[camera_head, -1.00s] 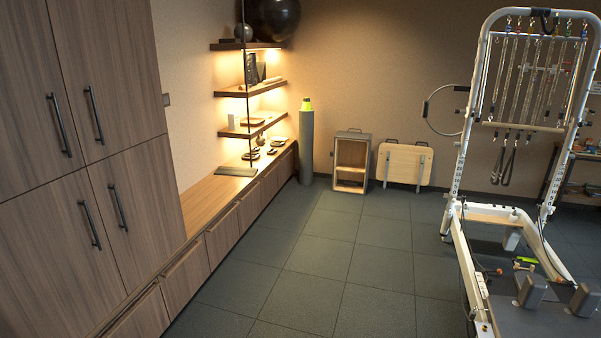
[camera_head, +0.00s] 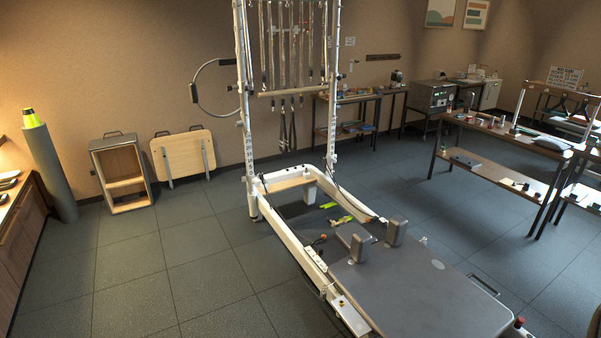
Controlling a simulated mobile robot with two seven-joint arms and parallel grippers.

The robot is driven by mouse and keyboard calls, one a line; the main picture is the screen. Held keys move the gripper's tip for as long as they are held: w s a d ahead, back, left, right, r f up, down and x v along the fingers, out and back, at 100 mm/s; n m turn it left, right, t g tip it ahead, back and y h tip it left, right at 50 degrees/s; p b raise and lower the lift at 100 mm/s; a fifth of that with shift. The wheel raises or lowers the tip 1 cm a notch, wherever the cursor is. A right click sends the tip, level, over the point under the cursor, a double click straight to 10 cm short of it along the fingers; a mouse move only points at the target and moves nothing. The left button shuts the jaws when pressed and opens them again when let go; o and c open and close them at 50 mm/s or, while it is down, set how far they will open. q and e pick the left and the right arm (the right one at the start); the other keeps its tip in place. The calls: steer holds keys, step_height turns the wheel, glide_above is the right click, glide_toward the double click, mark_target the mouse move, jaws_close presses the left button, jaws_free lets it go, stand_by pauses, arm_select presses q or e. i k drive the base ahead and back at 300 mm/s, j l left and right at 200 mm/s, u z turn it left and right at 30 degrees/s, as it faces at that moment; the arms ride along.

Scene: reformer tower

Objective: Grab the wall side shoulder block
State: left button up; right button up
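Two dark grey shoulder blocks stand upright on the reformer carriage (camera_head: 420,292), at its end towards the tower. One shoulder block (camera_head: 354,243) is on the left and the other shoulder block (camera_head: 396,231) is on the right, a little farther back. They are apart from each other. I cannot tell from this view which one counts as wall side. The white reformer frame (camera_head: 303,250) runs along the carriage's left side up to the tower (camera_head: 246,120) with its hanging springs. Neither of my grippers is in view.
Tables with equipment (camera_head: 500,170) are at right. The tiled floor left of the reformer is clear.

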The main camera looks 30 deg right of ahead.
mark_target(362, 240)
steer(key=i+z, duration=0.15)
steer(key=i, duration=0.7)
steer(key=i+z, duration=0.2)
steer(key=i, duration=0.6)
steer(key=i+z, duration=0.35)
steer(key=i+j+z, duration=0.15)
steer(key=i+z, duration=0.25)
steer(key=i+j+z, duration=0.35)
steer(key=i, duration=0.15)
steer(key=i+z, duration=0.35)
steer(key=i+j+z, duration=0.15)
steer(key=z, duration=0.2)
steer(key=i+j, duration=0.05)
steer(key=i, duration=0.05)
